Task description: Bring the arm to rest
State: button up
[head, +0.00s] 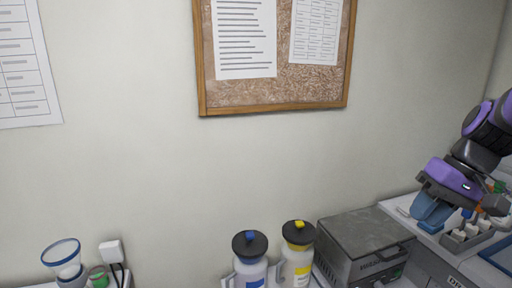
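My arm, purple and black, comes in at the right edge of the head view. My gripper (458,209) points down over the right-hand bench, above a rack of small bottles. A blue part (432,211) shows at its left side; I cannot tell whether it is a finger or something else. The space between the fingers is small and cluttered in this view, so whether they are apart or closed is unclear.
A grey box-shaped device (363,231) stands left of my gripper. Two white bottles with black lids, one with a blue label (249,271) and one yellow (298,262), stand beside it. A blue-rimmed funnel-like cup (63,259) is lower left. A corkboard (275,90) hangs on the wall.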

jog(key=s+a+r+t+h, duration=0.1)
jog(key=s+r+t+h, duration=0.3)
jog(key=s+r, duration=0.4)
jog(key=shift+s+a+n+t+h, duration=0.3)
jog(key=shift+s+n+t, duration=0.1)
jog(key=shift+s, duration=0.65)
dwell(1.0)
